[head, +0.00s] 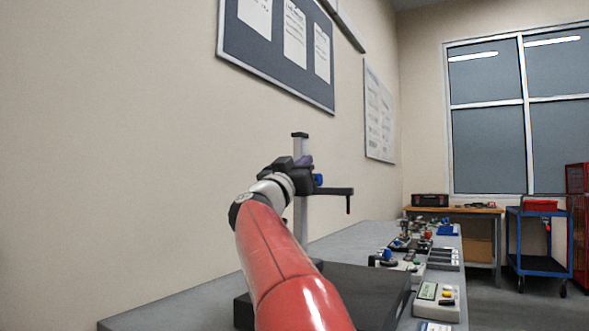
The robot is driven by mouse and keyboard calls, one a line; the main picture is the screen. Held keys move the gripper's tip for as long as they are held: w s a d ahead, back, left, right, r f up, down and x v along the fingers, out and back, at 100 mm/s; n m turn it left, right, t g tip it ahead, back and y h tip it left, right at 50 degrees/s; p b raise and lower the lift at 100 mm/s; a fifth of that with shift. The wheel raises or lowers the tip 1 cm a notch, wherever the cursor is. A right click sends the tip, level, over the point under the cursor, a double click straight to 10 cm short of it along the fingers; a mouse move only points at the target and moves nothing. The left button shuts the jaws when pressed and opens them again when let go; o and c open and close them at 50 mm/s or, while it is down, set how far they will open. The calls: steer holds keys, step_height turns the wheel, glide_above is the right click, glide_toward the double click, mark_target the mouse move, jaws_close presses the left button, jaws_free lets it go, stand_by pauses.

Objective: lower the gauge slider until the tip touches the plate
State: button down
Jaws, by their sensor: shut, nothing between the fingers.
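The height gauge has an upright pale column (300,222) with a dark cap. Its slider carries a dark horizontal arm (332,190) to the right, with a thin tip (348,206) pointing down. A blue knob (318,180) and a purple part (305,160) show at the slider. The dark plate (372,288) lies below, and the tip is well above it with a clear gap. My gripper (293,167) is shut and empty, at slider height in front of the column. My wrist and gripper hide much of the slider; I cannot tell whether they touch.
The grey bench (160,314) runs along the wall. A device with a green display (437,297) and several small instruments stand right of the plate. A wooden table (470,210) and a blue cart (538,238) stand farther back. Air right of the tip is clear.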

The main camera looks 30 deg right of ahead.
mark_target(322, 193)
steer(key=shift+w+d+f+b, duration=0.3)
steer(key=shift+w+d, duration=0.1)
steer(key=shift+d, duration=0.3)
steer(key=shift+w+d+f+b, duration=0.25)
steer(key=shift+w+d, duration=0.15)
steer(key=shift+d, duration=0.3)
steer(key=shift+w+d+f+b, duration=0.2)
steer(key=shift+w+d+f, duration=0.15)
steer(key=shift+d, duration=0.35)
steer(key=shift+w, duration=0.1)
step_height(322, 193, down, 8)
steer(key=b, duration=0.4)
